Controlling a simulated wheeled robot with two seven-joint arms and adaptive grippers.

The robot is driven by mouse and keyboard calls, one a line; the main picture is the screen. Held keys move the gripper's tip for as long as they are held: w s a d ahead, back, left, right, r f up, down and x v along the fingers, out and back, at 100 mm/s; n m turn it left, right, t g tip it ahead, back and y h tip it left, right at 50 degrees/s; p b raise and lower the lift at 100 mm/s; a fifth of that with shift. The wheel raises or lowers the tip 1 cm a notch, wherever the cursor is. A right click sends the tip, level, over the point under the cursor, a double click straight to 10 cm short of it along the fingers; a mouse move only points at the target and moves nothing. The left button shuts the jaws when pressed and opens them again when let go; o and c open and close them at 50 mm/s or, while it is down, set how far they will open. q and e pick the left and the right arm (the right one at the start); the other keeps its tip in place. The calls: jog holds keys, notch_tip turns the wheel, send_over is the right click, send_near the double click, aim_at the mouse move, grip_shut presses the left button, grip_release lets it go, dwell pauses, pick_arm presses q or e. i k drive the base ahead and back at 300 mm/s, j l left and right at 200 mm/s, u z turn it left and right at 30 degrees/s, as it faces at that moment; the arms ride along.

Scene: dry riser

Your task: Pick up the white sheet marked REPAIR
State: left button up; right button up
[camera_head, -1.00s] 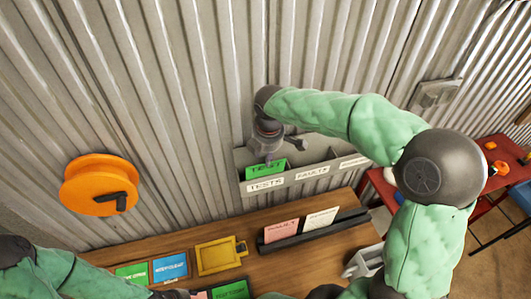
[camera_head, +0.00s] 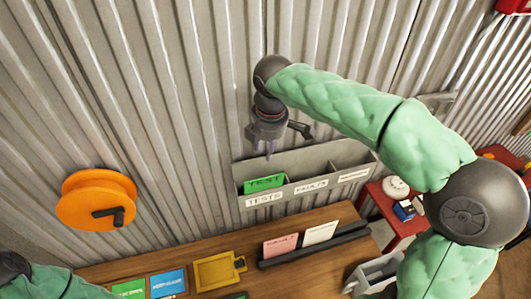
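A white sheet (camera_head: 320,233) stands in a dark slotted rack (camera_head: 330,244) on the wooden bench, to the right of a pink sheet (camera_head: 280,245). Its lettering is too small to read. My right gripper (camera_head: 268,153) points down above the left end of the grey wall holder (camera_head: 335,157). Its thin fingers look apart, with nothing between them. A green sheet marked TEST (camera_head: 264,183) stands in the holder's TESTS pocket, below and clear of the gripper. Part of my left arm shows at the bottom left; its gripper is out of view.
The FAULTS pocket (camera_head: 311,185) and the one to its right look empty. A yellow tray (camera_head: 219,270), a blue card (camera_head: 168,283) and a green card (camera_head: 129,290) lie on the bench (camera_head: 215,243). An orange reel (camera_head: 97,200) is on the corrugated wall.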

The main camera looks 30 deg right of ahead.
aim_at(324, 232)
jog(key=k, duration=1.5)
